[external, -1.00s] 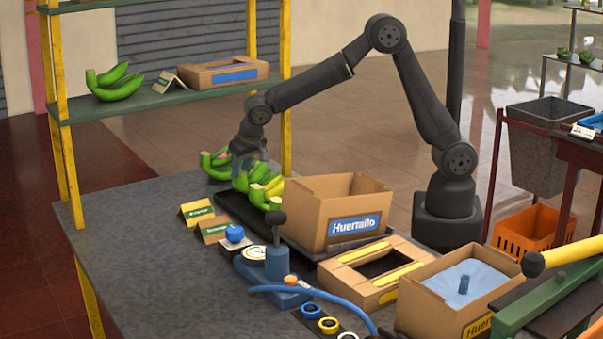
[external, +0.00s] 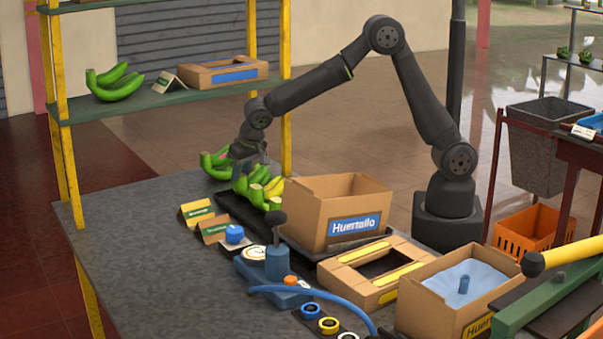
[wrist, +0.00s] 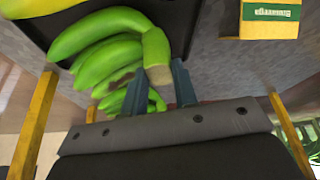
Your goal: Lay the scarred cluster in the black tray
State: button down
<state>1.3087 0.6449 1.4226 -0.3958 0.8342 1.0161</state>
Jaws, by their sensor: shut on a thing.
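The black tray (external: 232,207) lies on the grey table, with green and yellow bananas (external: 272,187) at its far end. My gripper (external: 250,165) is low over that end. In the wrist view my gripper's fingers (wrist: 158,88) are shut on the crown of a green banana cluster (wrist: 100,40), whose fruit extend over the dark tray (wrist: 180,12). I cannot tell whether it rests on the tray. A scar is not clearly visible on it. Another green cluster (external: 215,165) sits beyond the tray, with a small pinkish mark, partly hidden by my gripper.
A Huertallo carton (external: 335,215) stands right of the tray. A yellow-post shelf (external: 170,100) rises behind. The table's left front is clear.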

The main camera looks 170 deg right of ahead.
jog(key=c, duration=1.1)
grip_release()
jog(key=shift+o, duration=0.2)
jog(key=v, duration=1.7)
jog(key=shift+r, duration=0.25)
jog(key=x, duration=1.7)
jog(key=shift+f, duration=0.3)
jog(key=shift+r, duration=0.15)
